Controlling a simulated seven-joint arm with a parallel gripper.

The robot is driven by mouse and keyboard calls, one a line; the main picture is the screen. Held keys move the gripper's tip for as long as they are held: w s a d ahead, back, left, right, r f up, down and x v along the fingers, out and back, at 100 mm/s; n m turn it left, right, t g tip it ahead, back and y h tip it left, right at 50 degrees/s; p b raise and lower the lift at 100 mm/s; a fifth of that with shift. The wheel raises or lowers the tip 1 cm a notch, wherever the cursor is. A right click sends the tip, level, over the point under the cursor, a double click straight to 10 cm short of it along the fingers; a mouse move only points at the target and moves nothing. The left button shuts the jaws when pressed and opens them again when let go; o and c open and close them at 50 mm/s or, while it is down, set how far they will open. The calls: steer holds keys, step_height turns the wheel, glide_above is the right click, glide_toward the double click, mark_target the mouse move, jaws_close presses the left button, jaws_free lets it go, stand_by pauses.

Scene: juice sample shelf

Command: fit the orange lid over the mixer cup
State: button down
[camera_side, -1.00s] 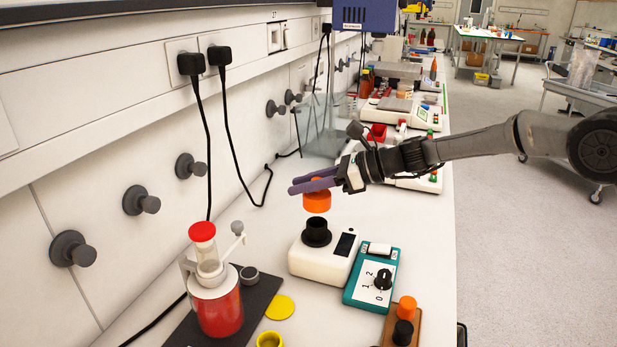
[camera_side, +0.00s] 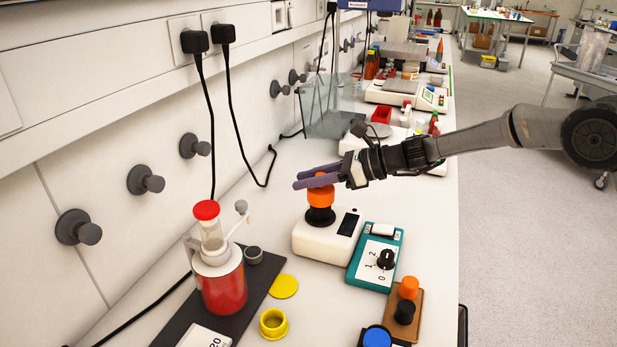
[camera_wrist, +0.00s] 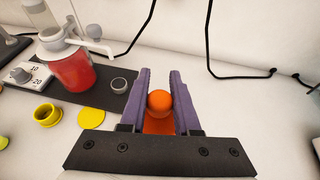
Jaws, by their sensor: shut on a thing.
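The orange lid (camera_side: 321,197) is between the purple fingers of my gripper (camera_side: 318,179), which is shut on its knob. In the side view the lid sits at the top of the black mixer cup (camera_side: 320,216), upright and seemingly touching it. The cup stands on a white mixer base (camera_side: 327,238). In the wrist view the lid (camera_wrist: 159,103) shows between the fingers (camera_wrist: 160,86), and the cup is hidden below it. I cannot tell whether the lid is fully seated.
A teal dial box (camera_side: 375,256) stands right of the mixer. A brown holder (camera_side: 414,325) carries an orange and a black piece. A red juice vessel (camera_side: 222,287), a yellow disc (camera_side: 284,286) and a yellow cup (camera_side: 273,324) are at the front left.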

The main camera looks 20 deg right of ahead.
mark_target(308, 191)
steer(key=shift+f, duration=1.5)
stand_by(0.6)
steer(key=c, duration=0.6)
jaws_free()
steer(key=shift+o, duration=0.2)
